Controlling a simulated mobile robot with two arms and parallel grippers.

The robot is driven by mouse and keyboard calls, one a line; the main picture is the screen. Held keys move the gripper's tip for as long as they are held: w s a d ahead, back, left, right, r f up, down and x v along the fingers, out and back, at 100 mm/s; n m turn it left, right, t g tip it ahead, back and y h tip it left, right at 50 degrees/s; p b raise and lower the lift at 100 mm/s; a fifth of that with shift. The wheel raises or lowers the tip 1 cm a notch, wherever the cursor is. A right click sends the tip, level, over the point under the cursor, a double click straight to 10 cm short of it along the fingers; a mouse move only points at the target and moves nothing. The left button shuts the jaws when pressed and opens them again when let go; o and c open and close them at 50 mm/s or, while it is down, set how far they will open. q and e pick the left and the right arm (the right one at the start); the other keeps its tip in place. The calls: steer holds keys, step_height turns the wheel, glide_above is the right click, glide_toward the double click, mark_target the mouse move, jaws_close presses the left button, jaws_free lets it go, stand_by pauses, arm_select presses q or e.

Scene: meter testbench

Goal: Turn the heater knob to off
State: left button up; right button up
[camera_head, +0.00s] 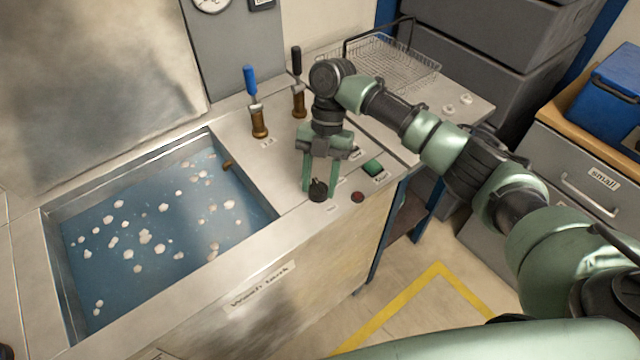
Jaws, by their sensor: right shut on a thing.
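The heater knob (318,191) is a small black round knob on the steel top to the right of the wash tank, near its front edge. My right gripper (319,188) points down over it, with its two green fingers on either side, shut on the knob. The knob's pointer and the small label beside it are too small to read. My left gripper does not show.
The wash tank (60,222) holds blue water with white foam bits. A blue-handled valve (255,105) and a black-handled valve (298,85) stand behind the knob. A green button (372,168) and a red button (357,197) sit to its right. A wire basket (400,60) is at the back.

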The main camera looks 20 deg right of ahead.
steer(key=shift+n+h+b, duration=0.3)
steer(key=shift+n+h, duration=0.1)
steer(key=shift+n, duration=0.6)
steer(key=o, duration=1.3)
steer(key=shift+o, duration=0.2)
steer(key=v, duration=0.7)
steer(key=shift+w+r+b, duration=0.25)
steer(key=shift+r+b, duration=0.1)
steer(key=shift+b, duration=0.1)
